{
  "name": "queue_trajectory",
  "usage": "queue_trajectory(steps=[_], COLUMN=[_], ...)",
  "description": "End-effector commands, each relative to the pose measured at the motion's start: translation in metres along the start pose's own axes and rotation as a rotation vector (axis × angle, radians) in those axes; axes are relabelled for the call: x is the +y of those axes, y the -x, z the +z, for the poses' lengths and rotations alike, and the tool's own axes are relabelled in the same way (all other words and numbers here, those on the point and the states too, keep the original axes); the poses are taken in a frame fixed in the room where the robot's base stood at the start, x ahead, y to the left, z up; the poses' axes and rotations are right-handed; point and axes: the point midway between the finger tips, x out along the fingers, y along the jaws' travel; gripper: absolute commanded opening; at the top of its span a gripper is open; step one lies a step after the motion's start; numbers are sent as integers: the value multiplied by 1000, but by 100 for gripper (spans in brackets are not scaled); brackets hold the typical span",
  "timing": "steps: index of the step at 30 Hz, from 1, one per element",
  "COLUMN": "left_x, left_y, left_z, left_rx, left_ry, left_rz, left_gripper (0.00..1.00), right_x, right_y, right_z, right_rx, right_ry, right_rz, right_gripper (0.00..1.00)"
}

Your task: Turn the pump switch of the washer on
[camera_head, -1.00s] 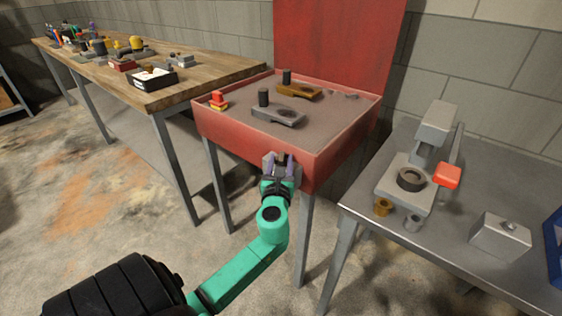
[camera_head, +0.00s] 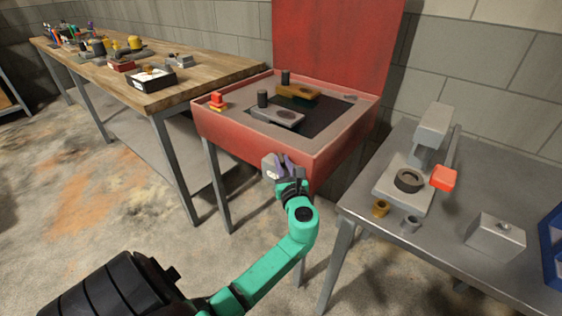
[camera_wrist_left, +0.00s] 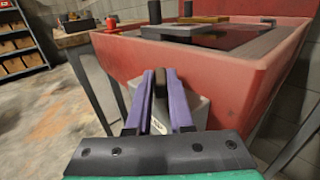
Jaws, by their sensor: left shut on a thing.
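The washer is a red open basin (camera_head: 228,138) on legs with a raised red lid (camera_head: 335,40). The pump switch, a small grey box (camera_head: 269,167), is on its front wall; the box also shows in the wrist view (camera_wrist_left: 190,109). My left gripper (camera_head: 287,162) is at the switch. Inside the basin, a grey part (camera_head: 276,114) and a brown part (camera_head: 297,92) stand over a dark area (camera_head: 322,116). My right gripper is not in view.
A wooden bench (camera_head: 190,84) with trays and parts stands at the left. A metal table (camera_head: 456,228) at the right carries a small press (camera_head: 430,135) with a red-ended handle (camera_head: 443,178). A red and yellow item (camera_head: 217,101) sits on the basin's left corner. The floor is clear.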

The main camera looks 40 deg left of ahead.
Motion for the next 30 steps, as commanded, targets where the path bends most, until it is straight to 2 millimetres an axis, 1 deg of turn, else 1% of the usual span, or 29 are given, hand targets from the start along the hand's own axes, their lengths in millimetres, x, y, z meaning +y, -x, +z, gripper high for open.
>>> queue_trajectory(steps=[9,15,21,30], left_x=[-6,-8,-8,-8], left_y=[0,-1,-1,-1], left_z=[-1,-1,-1,-1], left_rx=[2,2,1,2], left_ry=[1,1,0,-1], left_rz=[221,308,345,350], left_gripper=[0,0,0,0], right_x=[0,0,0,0], right_y=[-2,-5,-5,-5], right_z=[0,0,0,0], right_rx=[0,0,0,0], right_ry=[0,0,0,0], right_rz=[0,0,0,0], right_gripper=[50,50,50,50])
